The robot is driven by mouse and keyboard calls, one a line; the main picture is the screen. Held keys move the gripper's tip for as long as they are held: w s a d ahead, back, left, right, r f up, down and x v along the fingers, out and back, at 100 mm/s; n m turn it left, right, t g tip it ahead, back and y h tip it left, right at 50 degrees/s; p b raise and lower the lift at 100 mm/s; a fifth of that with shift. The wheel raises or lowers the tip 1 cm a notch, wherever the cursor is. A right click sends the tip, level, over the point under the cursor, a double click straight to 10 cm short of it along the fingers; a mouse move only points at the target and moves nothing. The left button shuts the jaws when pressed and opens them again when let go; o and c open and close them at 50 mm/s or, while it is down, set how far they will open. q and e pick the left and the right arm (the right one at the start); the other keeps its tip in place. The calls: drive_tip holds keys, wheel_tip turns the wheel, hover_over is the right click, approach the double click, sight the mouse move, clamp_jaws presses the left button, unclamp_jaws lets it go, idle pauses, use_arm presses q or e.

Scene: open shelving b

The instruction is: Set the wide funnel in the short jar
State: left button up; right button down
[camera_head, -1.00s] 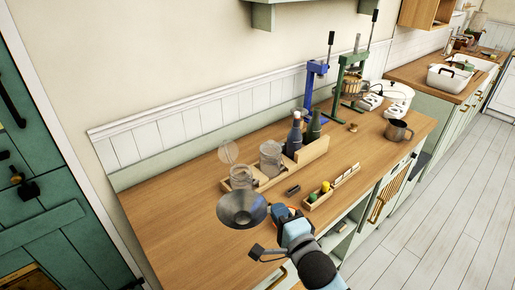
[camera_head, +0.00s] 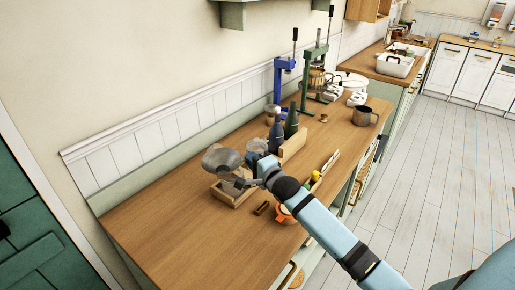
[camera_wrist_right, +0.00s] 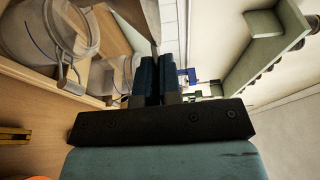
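The wide grey metal funnel (camera_head: 221,158) is up over the left end of the wooden tray (camera_head: 232,203), its mouth tilted. My right gripper (camera_head: 250,172) is at the funnel's right side and appears shut on it; the grip itself is hard to see. A clear glass jar (camera_head: 238,186), which looks like the short jar, stands in the tray below the funnel, partly hidden by it. Another glass jar (camera_head: 257,147) is behind my gripper. In the right wrist view my fingers (camera_wrist_right: 160,75) are close together, with a clasped glass jar (camera_wrist_right: 50,35) to their left. My left gripper is out of view.
Dark bottles (camera_head: 291,120) stand right of the jars, with blue (camera_head: 283,80) and green (camera_head: 315,70) presses behind. A brass block (camera_head: 262,208) and an orange item (camera_head: 284,214) lie in front. A metal mug (camera_head: 365,116) stands right. The left worktop is clear.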

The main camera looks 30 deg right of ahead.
drive_tip(key=shift+h, duration=0.3)
drive_tip(key=w+d, duration=0.1)
drive_tip(key=w+d+r, duration=0.1)
drive_tip(key=d, duration=0.1)
drive_tip(key=w+d+r, duration=0.1)
drive_tip(key=shift+w+d, duration=0.1)
drive_tip(key=shift+d, duration=0.25)
wheel_tip(320, 180, down, 4)
drive_tip(key=shift+f+b, duration=0.15)
drive_tip(key=shift+b, duration=0.5)
drive_tip(key=shift+f, duration=0.15)
drive_tip(key=shift+f, duration=1.2)
idle(1.8)
